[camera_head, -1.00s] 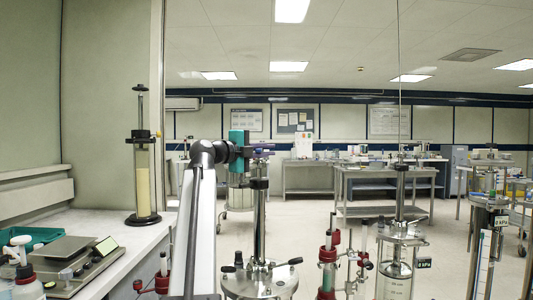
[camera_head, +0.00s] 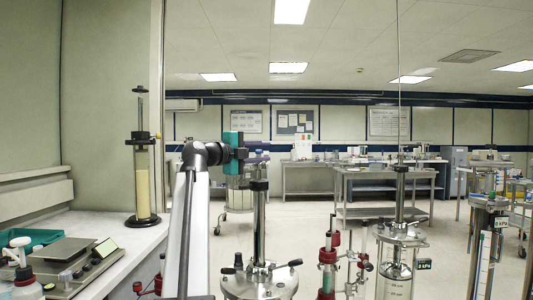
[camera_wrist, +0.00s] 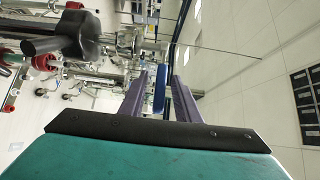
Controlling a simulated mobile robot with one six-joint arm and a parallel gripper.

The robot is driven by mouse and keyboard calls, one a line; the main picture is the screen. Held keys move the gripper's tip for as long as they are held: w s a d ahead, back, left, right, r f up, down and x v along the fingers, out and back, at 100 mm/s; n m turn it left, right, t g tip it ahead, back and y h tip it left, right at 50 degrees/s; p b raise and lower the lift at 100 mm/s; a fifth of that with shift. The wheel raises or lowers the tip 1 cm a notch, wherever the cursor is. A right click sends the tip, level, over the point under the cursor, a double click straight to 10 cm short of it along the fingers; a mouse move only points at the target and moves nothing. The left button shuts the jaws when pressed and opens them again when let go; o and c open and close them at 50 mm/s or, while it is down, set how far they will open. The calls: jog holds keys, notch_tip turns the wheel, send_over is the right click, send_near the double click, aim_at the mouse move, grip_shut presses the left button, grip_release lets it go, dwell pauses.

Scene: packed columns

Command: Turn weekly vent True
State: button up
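No label naming the weekly vent can be read, so I cannot tell which fitting it is. The nearest steel column (camera_head: 259,285) has a lid with black handles (camera_head: 295,262) and a tall rod with a black top (camera_head: 259,185). My gripper (camera_head: 258,150), with its teal body, is up beside that rod top, well above the lid. In the wrist view my gripper (camera_wrist: 158,82) has its two purple fingers apart. A blue shape shows between them; its distance is unclear. A dark knob-like part (camera_wrist: 62,40) is close at upper left in the wrist view.
A glass unit with red fittings (camera_head: 327,257) and a second column (camera_head: 398,270) stand to the right. A bench with a balance (camera_head: 68,250) and a yellow-filled column (camera_head: 143,185) is at left. Steel tables (camera_head: 385,175) stand behind, with open floor before them.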

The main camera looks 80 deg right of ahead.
jog(key=v, duration=1.1)
jog(key=shift+a, duration=0.25)
